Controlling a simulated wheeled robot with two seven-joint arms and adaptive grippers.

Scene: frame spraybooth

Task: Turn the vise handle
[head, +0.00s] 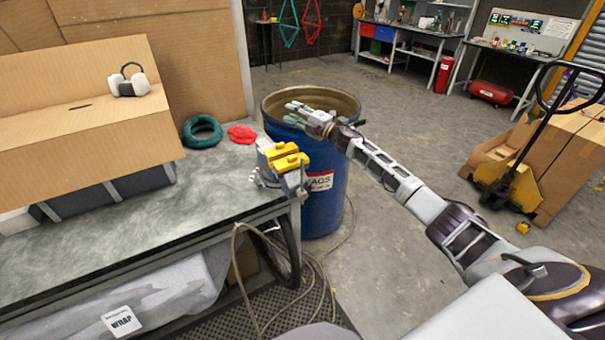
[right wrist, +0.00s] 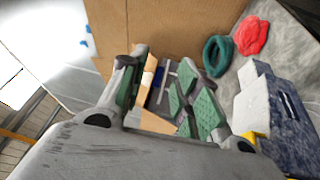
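The vise (head: 283,160) sits on the right corner of the workbench, with yellow blocks on top and a blue-grey body. In the right wrist view, a blue-grey and white block that looks like the vise (right wrist: 270,105) is at the right edge of the gripper. I cannot clearly make out the vise handle. My right gripper (head: 292,113) is just beyond the vise, over the blue barrel, pointing left, apart from the vise. Its green-padded fingers are spread with nothing held between them in the right wrist view (right wrist: 158,95). My left gripper is not in view.
The blue barrel (head: 325,215) stands against the bench end. A green ring (head: 201,131), a red cloth (head: 241,134) and a cardboard box (head: 90,120) lie on the workbench (head: 150,215). A cable hangs below the vise. A yellow pallet jack (head: 505,185) stands right; mid-floor is clear.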

